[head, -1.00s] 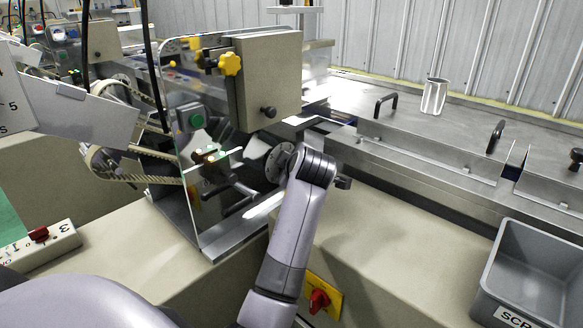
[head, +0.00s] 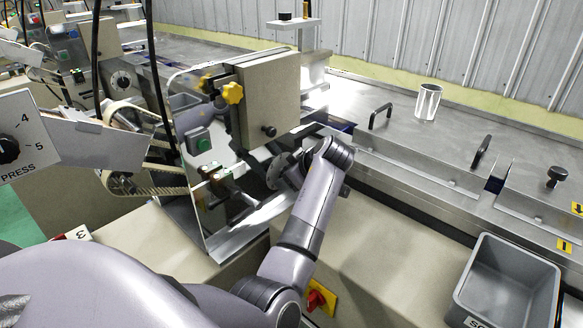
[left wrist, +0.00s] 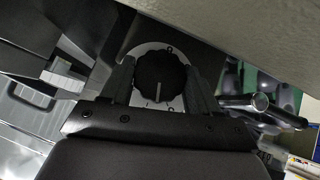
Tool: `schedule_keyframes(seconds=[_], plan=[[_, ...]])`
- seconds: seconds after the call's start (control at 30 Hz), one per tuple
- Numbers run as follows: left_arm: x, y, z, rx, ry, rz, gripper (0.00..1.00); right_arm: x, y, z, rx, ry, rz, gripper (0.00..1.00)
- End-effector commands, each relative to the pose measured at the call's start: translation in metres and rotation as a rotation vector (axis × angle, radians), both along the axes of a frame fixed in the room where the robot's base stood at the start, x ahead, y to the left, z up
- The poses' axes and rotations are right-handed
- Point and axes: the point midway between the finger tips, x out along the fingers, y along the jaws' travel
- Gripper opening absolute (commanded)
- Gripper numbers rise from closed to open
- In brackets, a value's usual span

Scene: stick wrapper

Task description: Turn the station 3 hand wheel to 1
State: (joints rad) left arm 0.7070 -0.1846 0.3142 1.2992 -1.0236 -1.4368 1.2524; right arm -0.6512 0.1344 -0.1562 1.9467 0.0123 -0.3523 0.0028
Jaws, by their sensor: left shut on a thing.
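A black round knob, the hand wheel (left wrist: 160,72), shows in the left wrist view with a white line on its face pointing toward the bottom of the picture. A pale dial plate (left wrist: 133,50) lies behind it, with small marks partly hidden. My left gripper (left wrist: 160,82) has one finger on each side of the knob and is shut on it. In the head view my left arm reaches to the machine front beside a grey dial disc (head: 275,172); its wrist hides most of the gripper. My right gripper is in neither view.
A red switch (head: 316,299) is below the forearm. A grey bin (head: 507,245) is at lower right, a metal cup (head: 428,101) at the back.

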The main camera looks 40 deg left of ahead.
Motion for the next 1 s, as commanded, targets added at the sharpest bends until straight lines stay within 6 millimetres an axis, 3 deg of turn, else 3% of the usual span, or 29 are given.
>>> schedule_keyframes(seconds=[0.7,0.73,0.77,0.8,1.0], plan=[[0.0004,0.001,-0.0001,0.008,0.084,0.003,0.3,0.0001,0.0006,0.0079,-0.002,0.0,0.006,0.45],[0.0004,0.001,-0.0001,0.008,0.084,0.003,0.7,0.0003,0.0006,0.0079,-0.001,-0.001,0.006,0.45],[0.0004,0.001,-0.0001,0.008,0.084,0.003,0.8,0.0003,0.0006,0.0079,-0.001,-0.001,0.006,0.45],[0.0004,0.001,-0.0002,0.008,0.084,0.003,0.86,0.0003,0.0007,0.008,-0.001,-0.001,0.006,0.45],[0.0006,0.0006,-0.0001,0.007,0.085,0.002,0.86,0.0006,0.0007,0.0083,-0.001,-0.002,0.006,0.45]])
